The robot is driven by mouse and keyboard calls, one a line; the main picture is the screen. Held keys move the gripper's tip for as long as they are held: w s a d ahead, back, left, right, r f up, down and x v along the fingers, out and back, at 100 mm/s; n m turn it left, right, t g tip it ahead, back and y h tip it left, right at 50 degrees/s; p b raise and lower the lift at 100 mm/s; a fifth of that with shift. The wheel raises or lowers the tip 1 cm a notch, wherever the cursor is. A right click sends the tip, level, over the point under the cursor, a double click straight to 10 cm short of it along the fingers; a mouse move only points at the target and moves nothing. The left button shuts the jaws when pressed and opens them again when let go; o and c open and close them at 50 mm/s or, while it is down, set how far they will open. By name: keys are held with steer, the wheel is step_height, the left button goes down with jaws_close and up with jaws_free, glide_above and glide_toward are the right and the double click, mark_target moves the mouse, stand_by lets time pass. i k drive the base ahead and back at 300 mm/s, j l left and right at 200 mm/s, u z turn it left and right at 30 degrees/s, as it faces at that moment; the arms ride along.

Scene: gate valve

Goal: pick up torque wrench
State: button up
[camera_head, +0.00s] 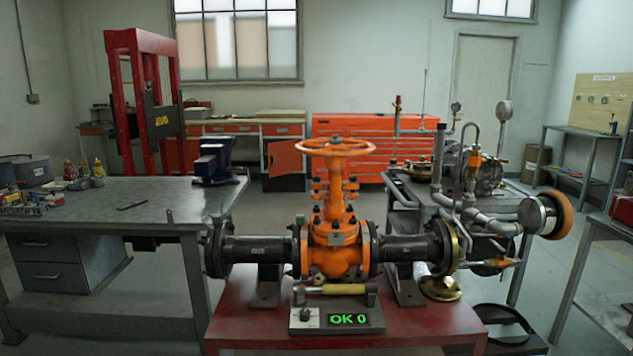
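A tool with a pale yellow handle (338,289), which looks like the torque wrench, lies level in front of the orange gate valve (338,225). Its left end is grey and its right end is dark. It lies at or just behind the top of a small grey box (358,325) with a green "OK 0" display; I cannot tell whether it rests on the box. The box stands near the front edge of the red table (440,325). My gripper is not in view.
Black flanged pipes (255,249) extend from both sides of the valve on dark supports. A brass flange (440,288) lies at right. A grey workbench (90,215) stands left with a vise (214,160). A pipework bench stands right. The red table's front right is bare.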

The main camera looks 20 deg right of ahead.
mark_target(299, 290)
steer(key=i+l+z, duration=0.1)
steer(key=i, duration=0.4)
steer(key=i+l, duration=0.15)
steer(key=i, duration=0.35)
steer(key=l+z, duration=0.05)
